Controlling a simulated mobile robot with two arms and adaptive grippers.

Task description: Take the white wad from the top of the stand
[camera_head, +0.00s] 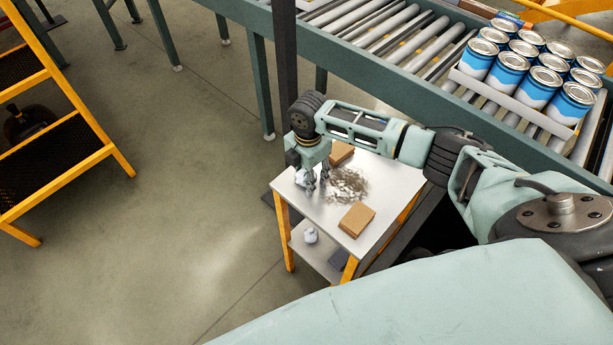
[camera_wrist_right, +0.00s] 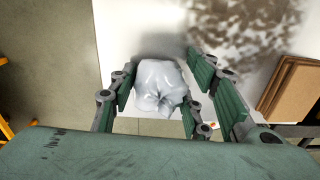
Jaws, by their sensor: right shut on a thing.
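The white wad (camera_wrist_right: 160,84) is crumpled and glossy, and sits between the two green-padded fingers of my right gripper (camera_wrist_right: 158,100) in the right wrist view. The gripper is shut on it. In the head view my right gripper (camera_head: 317,184) points down over the left part of the white top of the stand (camera_head: 321,222). The wad (camera_head: 301,178) shows there partly, behind the fingers. I cannot tell whether it touches the top. My left gripper is not in view.
On the stand's top are a brown stain (camera_head: 348,185) and cardboard pieces (camera_head: 356,219) and (camera_head: 341,152). Another pale wad (camera_head: 311,235) lies on the lower shelf. A dark post (camera_head: 285,60) and a roller conveyor (camera_head: 400,45) with blue cans (camera_head: 537,85) stand behind.

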